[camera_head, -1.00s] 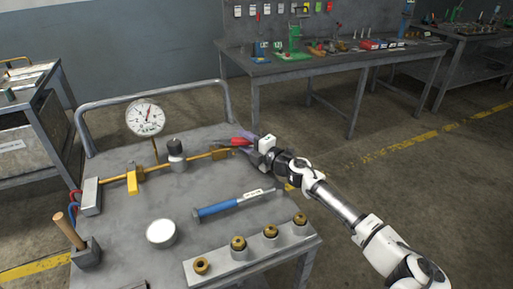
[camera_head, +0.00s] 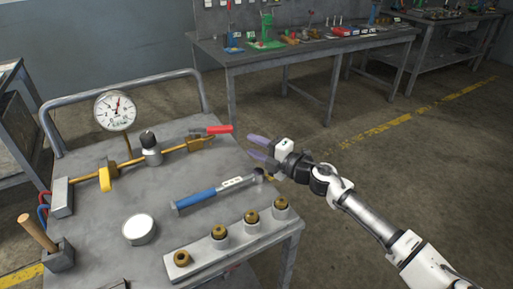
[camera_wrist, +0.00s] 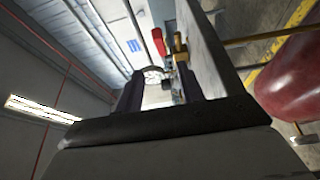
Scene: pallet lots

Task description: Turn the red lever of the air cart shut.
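The air cart (camera_head: 180,245) has a brass pipe with a gauge (camera_head: 115,110) along its far part. The red lever (camera_head: 218,129) sits on the brass valve (camera_head: 200,143) at the pipe's right end and points right, roughly along the pipe. My gripper (camera_head: 257,148) is to the right of the lever, apart from it, with its two fingers spread and nothing between them. In the wrist view the red lever (camera_wrist: 158,42) shows beyond the open fingers, beside the brass fitting (camera_wrist: 180,47).
A blue-handled tool (camera_head: 205,197) lies mid-cart. A block with several brass fittings (camera_head: 235,240) runs along the front edge. A wooden-handled piece (camera_head: 58,255) and a white round dish (camera_head: 138,229) are at left. A workbench (camera_head: 310,55) stands behind; floor at right is free.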

